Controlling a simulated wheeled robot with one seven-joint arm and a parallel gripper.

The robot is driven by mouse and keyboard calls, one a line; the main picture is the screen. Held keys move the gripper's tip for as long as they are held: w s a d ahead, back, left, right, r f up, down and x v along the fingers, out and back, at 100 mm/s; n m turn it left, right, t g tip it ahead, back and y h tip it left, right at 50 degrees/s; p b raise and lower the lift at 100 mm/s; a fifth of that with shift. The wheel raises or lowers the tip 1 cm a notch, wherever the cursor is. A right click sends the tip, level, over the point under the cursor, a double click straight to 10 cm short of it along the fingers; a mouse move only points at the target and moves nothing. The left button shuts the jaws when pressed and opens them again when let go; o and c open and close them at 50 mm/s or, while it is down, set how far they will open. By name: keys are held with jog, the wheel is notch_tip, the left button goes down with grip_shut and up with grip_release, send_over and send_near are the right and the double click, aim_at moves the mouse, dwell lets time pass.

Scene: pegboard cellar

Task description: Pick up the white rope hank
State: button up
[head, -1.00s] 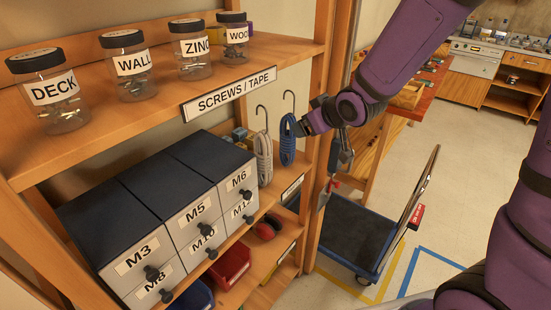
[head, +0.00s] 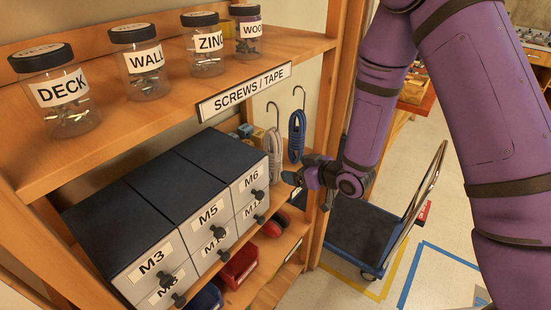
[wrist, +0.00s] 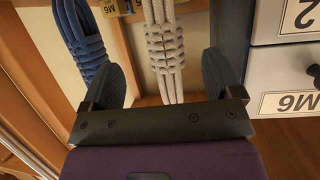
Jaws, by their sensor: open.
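The white rope hank (head: 275,155) hangs from a hook in the shelf bay, between the drawer block and the blue rope hank (head: 297,135). My gripper (head: 292,178) is by its lower part in the head view, close to the shelf. In the wrist view, the white rope hank (wrist: 164,45) shows between my two spread fingers (wrist: 163,72), apart from both. The blue rope hank (wrist: 82,40) is outside the left finger there.
The drawer block (head: 165,205) stands left of the hanks; drawer fronts (wrist: 284,75) are near the right finger in the wrist view. A shelf with jars (head: 140,62) is above. A wooden post (head: 335,130) and a cart (head: 360,235) are to the right.

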aim_at(280, 166)
jog(key=shift+x, duration=4.35)
jog(key=shift+s+a, duration=0.1)
jog(key=shift+s, duration=0.05)
jog(key=c, duration=1.1)
jog(key=shift+c, duration=0.2)
